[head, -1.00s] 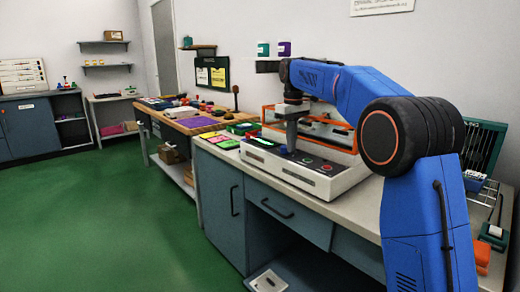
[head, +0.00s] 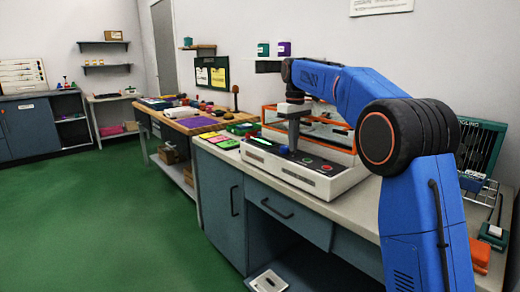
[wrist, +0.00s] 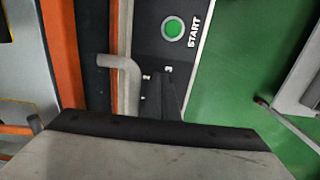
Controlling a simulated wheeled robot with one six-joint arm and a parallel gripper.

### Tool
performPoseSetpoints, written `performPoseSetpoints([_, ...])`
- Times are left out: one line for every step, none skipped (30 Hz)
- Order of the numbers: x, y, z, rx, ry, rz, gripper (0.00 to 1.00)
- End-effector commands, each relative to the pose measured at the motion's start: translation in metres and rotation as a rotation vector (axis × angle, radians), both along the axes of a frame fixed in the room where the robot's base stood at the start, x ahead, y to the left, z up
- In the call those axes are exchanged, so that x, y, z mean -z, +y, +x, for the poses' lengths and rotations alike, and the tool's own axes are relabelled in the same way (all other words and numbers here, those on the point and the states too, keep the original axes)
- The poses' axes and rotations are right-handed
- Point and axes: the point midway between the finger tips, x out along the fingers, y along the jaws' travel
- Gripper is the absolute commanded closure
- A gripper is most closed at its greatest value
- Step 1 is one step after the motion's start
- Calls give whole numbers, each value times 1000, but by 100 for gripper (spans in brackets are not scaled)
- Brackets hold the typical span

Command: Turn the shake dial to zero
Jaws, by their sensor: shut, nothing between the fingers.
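The shaker machine (head: 318,187) is a white box with a black control panel and an orange-framed clear cover, standing on the bench. My gripper (head: 293,148) is shut and empty, pointing down at the left part of the panel. A small blue piece (head: 284,149) shows beside the fingertips; it may be the shake dial, but I cannot tell its setting. The gripper body hides the dial area there. A green START button (wrist: 173,29) lies beyond it.
The bench top (head: 352,205) has free room in front of the machine. Coloured cards (head: 218,140) lie to its left. A wire rack (head: 480,188) and an orange item (head: 480,252) stand at the right. The green floor (head: 110,220) is clear.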

Motion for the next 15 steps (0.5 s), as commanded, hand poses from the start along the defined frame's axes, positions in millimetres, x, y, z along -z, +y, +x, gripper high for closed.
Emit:
performPoseSetpoints([0,0,0,-1,-2,1,100])
performPoseSetpoints([0,0,0,0,-2,1,100])
performPoseSetpoints([0,-1,0,0,-2,1,100])
performPoseSetpoints([0,-2,-1,0,-2,1,100])
performPoseSetpoints([0,-3,-1,0,-2,1,100])
performPoseSetpoints([0,-4,-2,0,-2,1,100])
performPoseSetpoints([0,-5,-2,0,-2,1,100])
performPoseSetpoints([0,-6,-2,0,-1,1,100])
performPoseSetpoints([0,-6,-3,0,-1,1,100])
performPoseSetpoints([0,-7,-3,0,-1,1,100])
performPoseSetpoints([-1,-7,-3,0,-1,1,100])
performPoseSetpoints([-2,-7,-3,0,-1,1,100])
performPoseSetpoints([-4,-7,-3,0,-1,1,100])
performPoseSetpoints([-7,-7,-3,0,-2,1,100])
performPoseSetpoints([-11,-7,-3,0,-3,1,100])
